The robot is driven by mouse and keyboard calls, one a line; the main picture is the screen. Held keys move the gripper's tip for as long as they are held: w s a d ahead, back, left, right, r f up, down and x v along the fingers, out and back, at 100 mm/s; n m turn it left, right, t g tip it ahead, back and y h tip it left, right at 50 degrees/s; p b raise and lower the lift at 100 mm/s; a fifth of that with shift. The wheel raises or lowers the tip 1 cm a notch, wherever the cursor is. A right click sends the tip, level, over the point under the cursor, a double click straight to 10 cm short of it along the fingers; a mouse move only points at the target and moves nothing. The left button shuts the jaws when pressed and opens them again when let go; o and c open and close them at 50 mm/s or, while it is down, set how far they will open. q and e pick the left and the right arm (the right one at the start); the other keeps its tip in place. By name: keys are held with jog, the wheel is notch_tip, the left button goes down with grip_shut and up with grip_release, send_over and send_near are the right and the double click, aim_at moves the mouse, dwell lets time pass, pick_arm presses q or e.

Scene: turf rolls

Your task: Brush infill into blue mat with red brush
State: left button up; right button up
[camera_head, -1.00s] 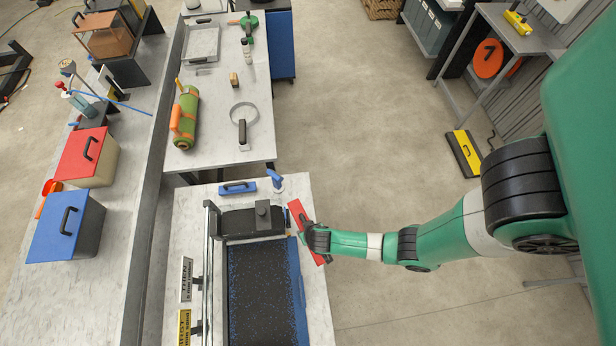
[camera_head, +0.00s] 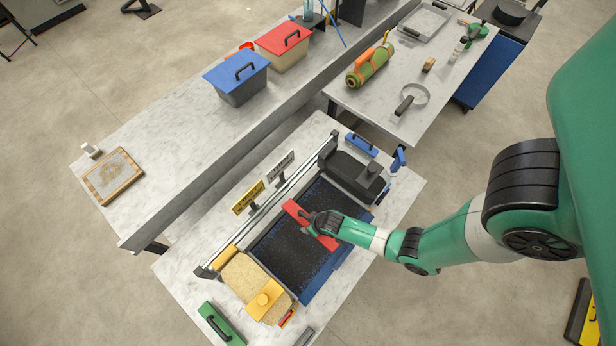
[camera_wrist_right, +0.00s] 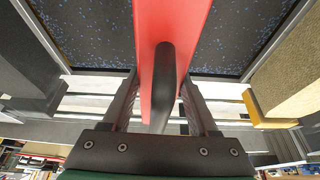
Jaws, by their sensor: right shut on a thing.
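The red brush (camera_head: 296,215) lies across the mat in the head view; I cannot tell whether its underside touches it. My right gripper (camera_head: 318,222) is shut on the brush's black handle (camera_wrist_right: 163,85), with one finger on each side in the wrist view. The blue mat (camera_head: 285,262) lies in a framed bed, mostly covered by dark infill with blue specks showing through. A bluer strip (camera_head: 332,280) runs along its right side. The gripper and brush hide part of the mat. My left gripper is not in view.
A black box unit (camera_head: 350,172) stands at the mat's far end. Yellow (camera_head: 248,196) and grey (camera_head: 281,164) signs stand along the left rail. A green tool (camera_head: 216,324) lies near the front.

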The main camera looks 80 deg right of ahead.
jog(key=shift+d+f, duration=0.35)
jog(key=shift+f, duration=0.4)
jog(key=shift+d+n, duration=0.1)
jog(key=shift+n, duration=0.2)
notch_tip(320, 180, down, 7)
jog(key=b, duration=0.7)
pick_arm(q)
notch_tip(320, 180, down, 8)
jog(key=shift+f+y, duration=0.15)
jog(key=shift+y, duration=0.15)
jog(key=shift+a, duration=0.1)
pick_arm(e)
jog(key=shift+r, duration=0.1)
